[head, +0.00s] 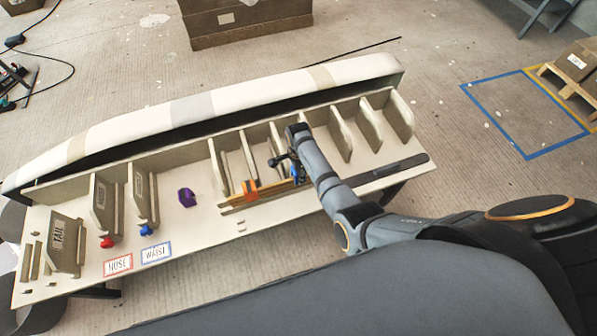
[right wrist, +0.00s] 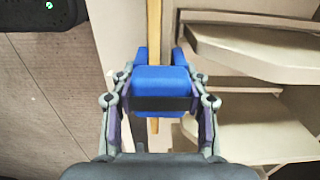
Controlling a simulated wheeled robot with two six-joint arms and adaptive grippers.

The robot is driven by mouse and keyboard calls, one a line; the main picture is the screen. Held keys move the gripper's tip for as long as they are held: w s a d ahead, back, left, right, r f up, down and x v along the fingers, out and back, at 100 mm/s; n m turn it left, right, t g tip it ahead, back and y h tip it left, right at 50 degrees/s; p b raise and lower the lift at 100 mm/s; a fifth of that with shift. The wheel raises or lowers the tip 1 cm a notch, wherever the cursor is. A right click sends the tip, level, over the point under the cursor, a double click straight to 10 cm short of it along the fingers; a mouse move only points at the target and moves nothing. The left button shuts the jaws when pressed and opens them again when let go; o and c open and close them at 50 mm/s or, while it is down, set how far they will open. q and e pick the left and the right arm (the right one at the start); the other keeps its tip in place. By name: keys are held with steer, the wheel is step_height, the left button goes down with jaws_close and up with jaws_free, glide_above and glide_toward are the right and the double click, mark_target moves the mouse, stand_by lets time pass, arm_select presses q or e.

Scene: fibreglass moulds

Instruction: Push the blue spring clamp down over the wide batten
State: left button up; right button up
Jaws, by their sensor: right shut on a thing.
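The blue spring clamp (right wrist: 160,82) is held between the two fingers of my right gripper (right wrist: 153,100), shut on its body. Its two blue jaws show on either side of a wooden batten (right wrist: 154,25), which runs under the clamp and reappears below it. I cannot tell how far down the jaws sit on the batten. An orange clamp (head: 250,188) sits on the batten (head: 265,196) to the left. My left gripper is out of view.
Upright ribs (head: 369,124) stand along the pale board (head: 215,222) behind the batten. A purple piece (head: 187,197), a red piece (head: 106,242) and a blue piece (head: 146,230) are at the left. A dark strip (head: 400,165) lies at the board's right end.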

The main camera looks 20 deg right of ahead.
steer(key=shift+f+b, duration=0.5)
steer(key=shift+f, duration=0.3)
steer(key=o, duration=1.2)
steer(key=shift+o, duration=0.2)
step_height(320, 180, up, 12)
steer(key=shift+r, duration=0.1)
